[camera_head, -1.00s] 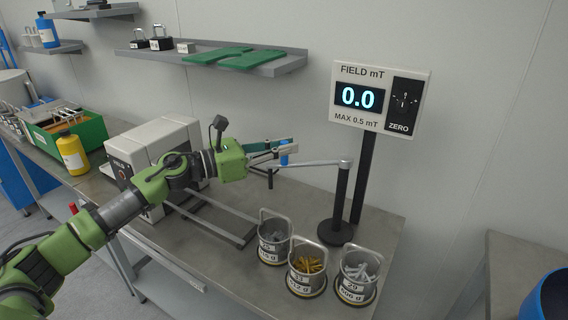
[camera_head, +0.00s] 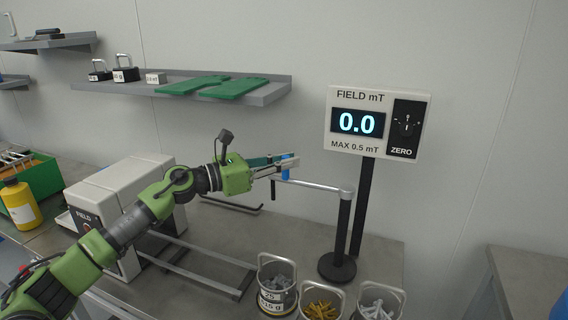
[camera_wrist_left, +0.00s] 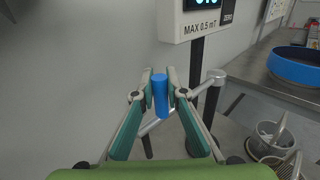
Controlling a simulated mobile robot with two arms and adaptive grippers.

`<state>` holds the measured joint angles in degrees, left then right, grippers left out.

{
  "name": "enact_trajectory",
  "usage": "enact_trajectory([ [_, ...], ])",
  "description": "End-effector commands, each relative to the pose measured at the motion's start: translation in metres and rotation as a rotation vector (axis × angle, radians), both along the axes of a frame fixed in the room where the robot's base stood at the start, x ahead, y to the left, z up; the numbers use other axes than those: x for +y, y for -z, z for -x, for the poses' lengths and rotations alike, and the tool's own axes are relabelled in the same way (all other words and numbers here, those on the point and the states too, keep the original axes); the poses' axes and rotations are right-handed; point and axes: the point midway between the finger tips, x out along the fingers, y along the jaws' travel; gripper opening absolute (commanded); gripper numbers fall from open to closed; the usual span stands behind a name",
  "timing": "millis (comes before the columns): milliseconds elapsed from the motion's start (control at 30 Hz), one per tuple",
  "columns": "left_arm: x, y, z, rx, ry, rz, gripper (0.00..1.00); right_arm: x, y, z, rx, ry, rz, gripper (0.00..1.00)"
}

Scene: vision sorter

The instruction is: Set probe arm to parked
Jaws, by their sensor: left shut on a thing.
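The probe arm (camera_head: 318,185) is a thin grey bar on a black post (camera_head: 341,232) with a round base, and it reaches left from the post top. A blue piece (camera_head: 287,163) stands at its free end, with a short dark rod hanging below. My left gripper (camera_head: 285,168) is shut on this blue piece. In the left wrist view the blue piece (camera_wrist_left: 160,95) stands upright between the green fingertips. The field meter (camera_head: 376,122) behind reads 0.0, with MAX 0.5 mT below. My right gripper is out of view.
Buckets (camera_head: 277,284) of metal parts stand at the bench's front. A white FIELD box (camera_head: 125,205) with a grey rail frame (camera_head: 200,262) is at the left. A wall shelf (camera_head: 180,88) holds weights and green plates.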

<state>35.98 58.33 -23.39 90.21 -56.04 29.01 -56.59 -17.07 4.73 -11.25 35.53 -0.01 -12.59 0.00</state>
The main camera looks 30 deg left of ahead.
Motion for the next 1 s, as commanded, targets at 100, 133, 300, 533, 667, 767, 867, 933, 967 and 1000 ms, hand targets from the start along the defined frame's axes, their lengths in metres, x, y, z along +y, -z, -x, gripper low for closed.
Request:
enact_trajectory([
  [100, 0.0011, 0.0, -0.0016, -0.001, -0.004, -0.001, 0.0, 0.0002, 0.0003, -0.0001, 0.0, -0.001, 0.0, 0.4],
  [133, 0.0011, 0.0, -0.0017, -0.001, -0.004, -0.001, 0.0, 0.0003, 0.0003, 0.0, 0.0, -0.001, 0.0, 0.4],
  [300, 0.0012, -0.0002, -0.0018, -0.001, -0.004, -0.001, 0.0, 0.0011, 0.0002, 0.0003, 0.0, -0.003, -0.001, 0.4],
  [533, 0.0012, -0.0005, -0.0018, -0.001, -0.005, 0.0, 0.28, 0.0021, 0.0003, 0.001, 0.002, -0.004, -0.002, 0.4],
  [667, 0.0007, -0.0002, -0.0015, -0.001, -0.003, -0.001, 0.3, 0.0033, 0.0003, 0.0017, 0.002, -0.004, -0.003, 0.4],
  [767, 0.0003, 0.0, -0.0014, -0.001, -0.002, -0.001, 0.3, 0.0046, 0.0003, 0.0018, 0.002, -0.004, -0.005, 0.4],
  [867, 0.0003, 0.0002, -0.0011, -0.001, -0.002, -0.001, 0.3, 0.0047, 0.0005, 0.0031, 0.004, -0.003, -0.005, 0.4],
  [933, 0.0015, 0.0009, 0.0003, 0.001, -0.002, -0.001, 0.3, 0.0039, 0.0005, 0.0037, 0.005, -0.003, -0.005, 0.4],
  [967, 0.0025, 0.0014, 0.0014, 0.002, -0.002, 0.0, 0.3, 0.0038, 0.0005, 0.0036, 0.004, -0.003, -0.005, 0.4],
  [1000, 0.0044, 0.0021, 0.0036, 0.003, -0.002, -0.001, 0.3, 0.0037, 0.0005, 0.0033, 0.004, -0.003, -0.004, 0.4],
])
